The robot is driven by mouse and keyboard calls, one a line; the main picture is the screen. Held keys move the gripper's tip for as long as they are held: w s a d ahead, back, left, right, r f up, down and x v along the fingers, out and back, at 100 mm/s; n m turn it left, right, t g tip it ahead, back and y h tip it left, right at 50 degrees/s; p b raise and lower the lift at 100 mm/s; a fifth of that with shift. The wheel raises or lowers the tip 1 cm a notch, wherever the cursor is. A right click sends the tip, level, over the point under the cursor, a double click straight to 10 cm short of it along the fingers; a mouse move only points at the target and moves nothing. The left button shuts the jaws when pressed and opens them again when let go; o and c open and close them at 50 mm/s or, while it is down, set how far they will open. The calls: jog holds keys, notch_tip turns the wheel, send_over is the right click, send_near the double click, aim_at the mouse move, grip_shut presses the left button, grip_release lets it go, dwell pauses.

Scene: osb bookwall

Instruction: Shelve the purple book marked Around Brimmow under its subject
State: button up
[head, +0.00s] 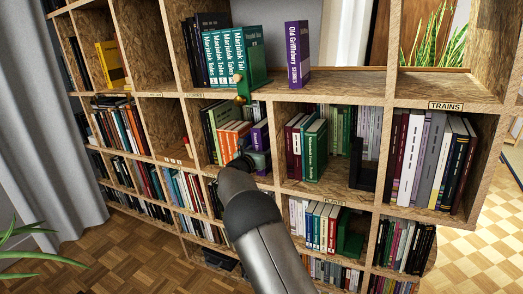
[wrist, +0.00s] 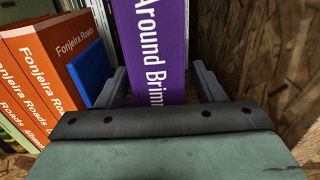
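The purple book marked Around Brimm… (wrist: 155,50) stands upright in the wrist view, its lower end hidden behind my gripper. In the head view the purple book (head: 259,135) is in a middle compartment, right of orange books. In the head view my gripper (head: 245,162) is at the front of that compartment. Orange Fonjeira Roads books (wrist: 38,75) stand to the left, with a blue piece (wrist: 92,75) between them and the purple book.
A board wall (wrist: 285,60) rises close on the right. The compartment to the right holds green books (head: 313,150) and a black bookend (head: 362,170). A TRAINS label (head: 445,106) tops the far-right compartment. Above stand Marjolak Tales books (head: 222,58), a green bookend (head: 253,65) and purple Old Griffonbury (head: 297,55).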

jog(key=shift+f, duration=0.2)
jog(key=p+v, duration=0.1)
jog(key=v, duration=1.6)
jog(key=shift+s+r, duration=0.15)
jog(key=shift+s, duration=0.05)
jog(key=shift+a, duration=0.1)
jog(key=s+d+r+m+g+p, duration=0.35)
jog(key=s+d+m, duration=0.25)
jog(key=d, duration=0.2)
jog(key=s+d+r+m+g+p, duration=0.3)
jog(key=s+d+m+g, duration=0.2)
jog(key=s+d, duration=0.2)
jog(key=s+d+r+m+g+p, duration=0.35)
jog(key=s+d+m, duration=0.25)
jog(key=d, duration=0.2)
jog(key=s+a+r+m+g+y+p, duration=0.1)
jog(key=s+a+r+m+y+p, duration=0.1)
jog(key=s+m+y+p, duration=0.2)
jog(key=s+a+r+m+g+y+p, duration=0.1)
jog(key=s+m+y+p, duration=0.3)
jog(key=s+m, duration=0.6)
jog(key=s+r+g+y, duration=0.1)
jog(key=s, duration=1)
jog(key=shift+a+r, duration=0.35)
jog(key=shift+a, duration=0.05)
